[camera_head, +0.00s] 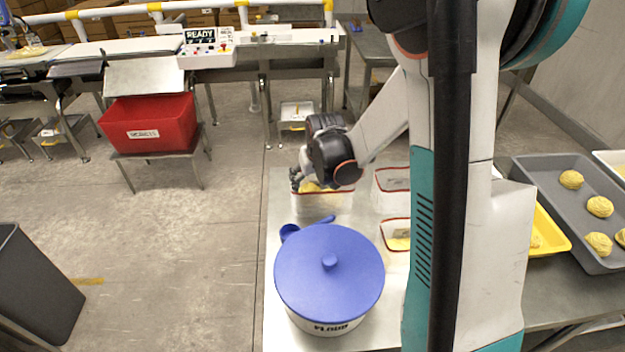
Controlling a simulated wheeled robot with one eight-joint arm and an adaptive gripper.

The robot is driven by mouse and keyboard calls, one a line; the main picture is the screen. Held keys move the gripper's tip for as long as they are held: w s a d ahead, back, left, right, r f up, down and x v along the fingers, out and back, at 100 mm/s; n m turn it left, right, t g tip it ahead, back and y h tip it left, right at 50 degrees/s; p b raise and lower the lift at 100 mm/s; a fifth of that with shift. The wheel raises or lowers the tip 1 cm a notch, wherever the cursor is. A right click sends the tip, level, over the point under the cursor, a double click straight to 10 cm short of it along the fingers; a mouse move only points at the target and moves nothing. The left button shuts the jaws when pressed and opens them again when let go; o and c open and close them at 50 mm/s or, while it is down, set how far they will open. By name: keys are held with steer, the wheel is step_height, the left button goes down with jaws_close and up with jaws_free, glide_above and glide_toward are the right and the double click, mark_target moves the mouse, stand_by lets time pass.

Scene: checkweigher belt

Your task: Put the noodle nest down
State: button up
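My gripper (298,180) is over the white, red-rimmed container (322,203) near the far left corner of the steel table. A small patch of yellow, likely a noodle nest (314,187), shows right beside the fingers at the container's opening. My wrist hides most of it. I cannot tell whether the fingers hold it or are apart from it. Other pale yellow noodle nests (600,206) lie in the grey tray (530,178) on the right.
A blue-lidded flour tub (330,275) with a blue scoop (290,231) beside it stands in front. Two more red-rimmed containers (397,232) are right of my gripper. A yellow tray (552,232) is partly behind my arm. A red bin (150,122) stands below the belt.

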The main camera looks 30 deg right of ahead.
stand_by(0.3)
steer(key=shift+r+p, duration=0.45)
steer(key=shift+r, duration=0.1)
steer(key=p+v, duration=0.3)
steer(key=v, duration=0.9)
steer(key=shift+p, duration=0.4)
steer(key=shift+w+r, duration=0.1)
steer(key=shift+a, duration=0.1)
steer(key=s+a+r+n+t+b, duration=0.1)
steer(key=s+a+r+t, duration=0.1)
steer(key=s+a+r, duration=0.5)
steer(key=s+a+n+b, duration=0.1)
steer(key=s+a, duration=0.3)
steer(key=s, duration=0.8)
steer(key=shift+s+t+y+b, duration=0.3)
steer(key=shift+s+y+b, duration=0.05)
steer(key=shift+y, duration=0.05)
